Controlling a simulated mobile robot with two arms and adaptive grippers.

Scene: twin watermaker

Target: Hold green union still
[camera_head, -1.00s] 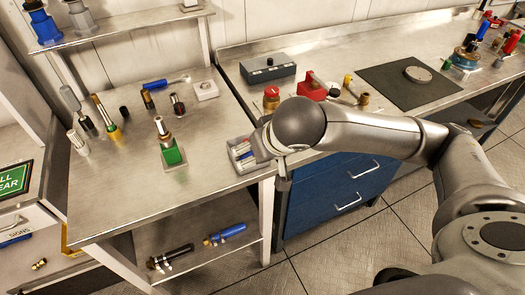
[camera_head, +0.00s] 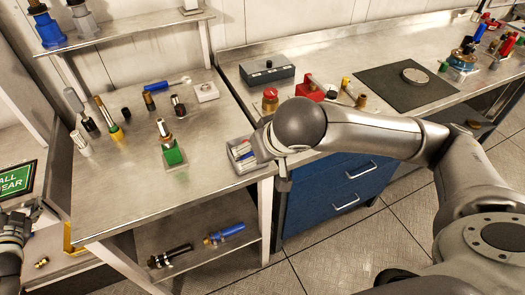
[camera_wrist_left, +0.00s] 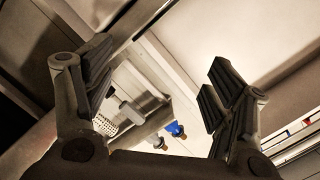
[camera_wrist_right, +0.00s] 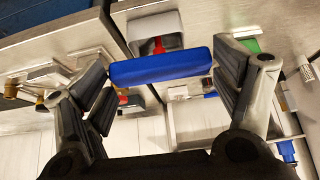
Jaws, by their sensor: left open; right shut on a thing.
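The green union (camera_head: 172,155) stands on the left steel table as a green block with an upright metal fitting, on a small plate. Neither gripper touches it. A green patch (camera_wrist_right: 250,45) shows behind a finger in the right wrist view; I cannot tell if it is the union. My left gripper (camera_wrist_left: 158,75) is open and empty in the left wrist view. In the head view only part of my left arm shows at the left edge. My right gripper (camera_wrist_right: 163,82) is shut on a blue bar (camera_wrist_right: 160,68). In the head view my right arm hides its fingers.
A grey bin (camera_head: 241,153) sits at the table's right edge, close to my right wrist. A blue-handled tool (camera_head: 160,85), a white block (camera_head: 206,92) and several upright fittings stand behind the union. The table's front is clear. A lower shelf (camera_head: 205,255) holds tools.

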